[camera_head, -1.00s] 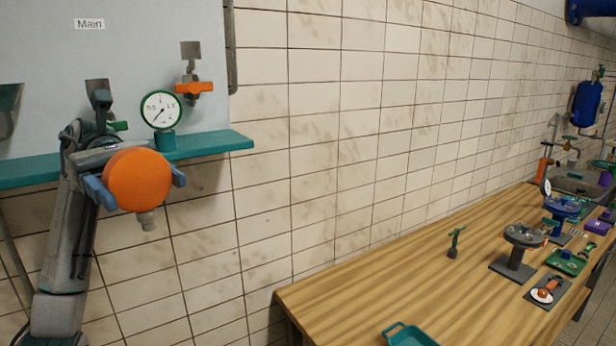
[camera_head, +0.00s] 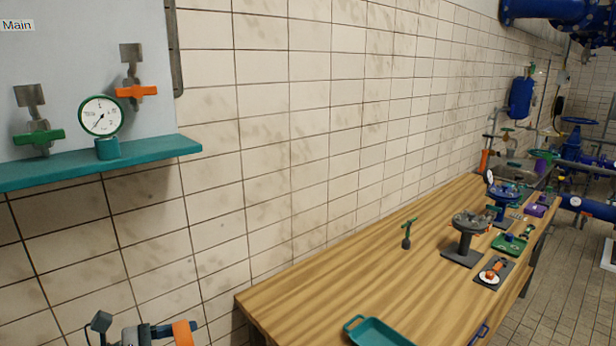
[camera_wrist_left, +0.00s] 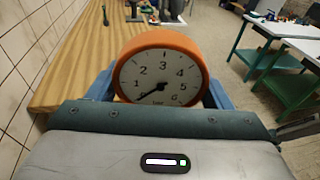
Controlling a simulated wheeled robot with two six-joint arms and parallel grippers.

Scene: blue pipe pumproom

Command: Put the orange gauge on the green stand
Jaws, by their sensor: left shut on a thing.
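The orange gauge (camera_wrist_left: 162,72) has a thick orange rim and a white face numbered up to 6. My left gripper (camera_wrist_left: 160,92) is shut on it, with blue fingers on both sides of the rim. In the head view the gauge (camera_head: 183,333) shows as an orange piece at the lower left, partly cut off, beside my left gripper (camera_head: 160,333), left of the bench. I cannot tell which thing is the green stand; a teal holder (camera_head: 107,148) on the shelf carries a green-rimmed gauge (camera_head: 101,115). My right gripper is out of view.
The wooden bench (camera_head: 330,290) holds a teal tray (camera_head: 378,330), a small green-handled piece (camera_head: 407,234), a grey stand with a wheel (camera_head: 466,240) and a green tray (camera_head: 509,244). A teal shelf (camera_head: 60,170) is on the left wall. The bench's near left part is clear.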

